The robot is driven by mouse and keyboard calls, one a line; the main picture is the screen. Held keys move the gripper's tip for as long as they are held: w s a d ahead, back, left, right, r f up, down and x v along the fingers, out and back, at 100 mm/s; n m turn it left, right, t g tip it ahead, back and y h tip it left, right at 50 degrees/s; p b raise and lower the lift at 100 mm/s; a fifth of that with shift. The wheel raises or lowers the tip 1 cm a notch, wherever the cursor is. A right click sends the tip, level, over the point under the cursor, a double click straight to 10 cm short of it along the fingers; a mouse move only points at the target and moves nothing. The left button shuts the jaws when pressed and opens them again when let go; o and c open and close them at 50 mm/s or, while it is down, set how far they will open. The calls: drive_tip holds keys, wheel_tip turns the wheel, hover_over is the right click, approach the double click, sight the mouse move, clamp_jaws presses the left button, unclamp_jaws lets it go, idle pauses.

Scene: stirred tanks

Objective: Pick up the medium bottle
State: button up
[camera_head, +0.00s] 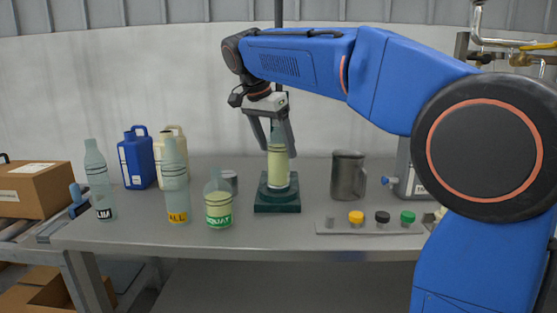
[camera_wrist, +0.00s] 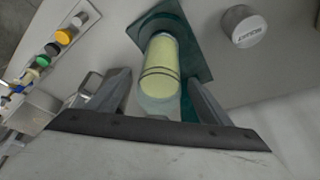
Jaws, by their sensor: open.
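A clear bottle of pale yellow-green liquid (camera_head: 278,170), which I take to be the medium bottle, stands upright on a dark green square stand (camera_head: 277,206) on the grey table. My gripper (camera_head: 277,146) is above it, pointing down, with its open fingers on either side of the bottle's upper part. In the wrist view the bottle (camera_wrist: 160,62) lies between the two fingers (camera_wrist: 158,84), with the stand (camera_wrist: 199,42) behind it. Whether a finger touches the bottle cannot be told. A shorter bottle with similar liquid and a green label (camera_head: 218,207) stands to the left.
Two tall clear bottles (camera_head: 176,185) (camera_head: 100,185), a blue jug (camera_head: 137,163), a cream jug (camera_head: 178,133) and a grey can (camera_head: 230,180) stand left. A steel pitcher (camera_head: 348,177) and a tray of coloured caps (camera_head: 335,229) are right. Bare table lies in front of the stand.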

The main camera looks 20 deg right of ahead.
drive_tip(key=shift+x, duration=1.4)
drive_tip(key=shift+d, duration=0.1)
drive_tip(key=c, duration=1.4)
drive_tip(key=shift+r, duration=0.25)
